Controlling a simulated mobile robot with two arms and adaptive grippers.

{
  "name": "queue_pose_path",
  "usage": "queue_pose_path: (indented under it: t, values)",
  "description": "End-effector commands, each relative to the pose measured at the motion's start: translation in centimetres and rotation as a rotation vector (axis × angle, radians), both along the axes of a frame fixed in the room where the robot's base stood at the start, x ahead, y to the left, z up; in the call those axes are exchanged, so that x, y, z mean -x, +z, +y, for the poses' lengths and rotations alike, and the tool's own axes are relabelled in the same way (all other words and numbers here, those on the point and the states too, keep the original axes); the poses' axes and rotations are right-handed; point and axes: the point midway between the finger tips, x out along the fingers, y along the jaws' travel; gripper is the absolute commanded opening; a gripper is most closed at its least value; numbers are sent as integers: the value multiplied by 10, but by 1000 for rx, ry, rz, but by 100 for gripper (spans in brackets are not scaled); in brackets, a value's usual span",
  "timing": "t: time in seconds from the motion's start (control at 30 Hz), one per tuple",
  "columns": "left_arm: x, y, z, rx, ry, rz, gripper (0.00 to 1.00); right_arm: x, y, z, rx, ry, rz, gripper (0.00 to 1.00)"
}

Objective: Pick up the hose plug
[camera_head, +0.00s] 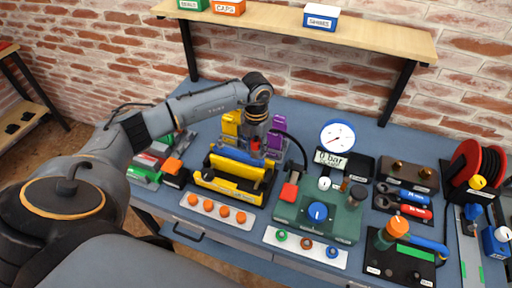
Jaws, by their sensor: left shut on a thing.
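My left gripper (256,145) points down over the back middle of the bench, between a yellow holder (231,125) and a purple holder (279,126). It is shut on a small dark and red piece, which looks like the hose plug; the fingers hide most of it. A black hose (301,148) arcs from beside the gripper down to the green test unit (336,222). This unit has a blue knob (318,211) and a red block (289,192) at its left. My right gripper is out of view.
A yellow rack (230,191) stands just in front of the gripper. A round gauge (337,136) stands behind the green unit. A wooden shelf (385,37) with small boxes overhangs the back. Tools and a red hose reel (477,166) crowd the right.

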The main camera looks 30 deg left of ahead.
Motion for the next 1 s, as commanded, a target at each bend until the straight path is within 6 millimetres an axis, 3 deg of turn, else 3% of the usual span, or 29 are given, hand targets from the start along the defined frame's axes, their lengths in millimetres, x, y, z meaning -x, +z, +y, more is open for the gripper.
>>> queue_pose_path:
  t: [0.27, 0.47, 0.77, 1.0]
  values:
    - [-1, 6, 0, 0, 0, -3, 0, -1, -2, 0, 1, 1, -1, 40]
    - [-2, 30, 1, 0, -1, -6, 0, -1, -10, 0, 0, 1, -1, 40]
    - [31, 91, -43, -1, -7, -9, 0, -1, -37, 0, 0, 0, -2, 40]
    - [65, 115, -89, 1, -6, -5, 0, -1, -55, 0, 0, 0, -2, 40]
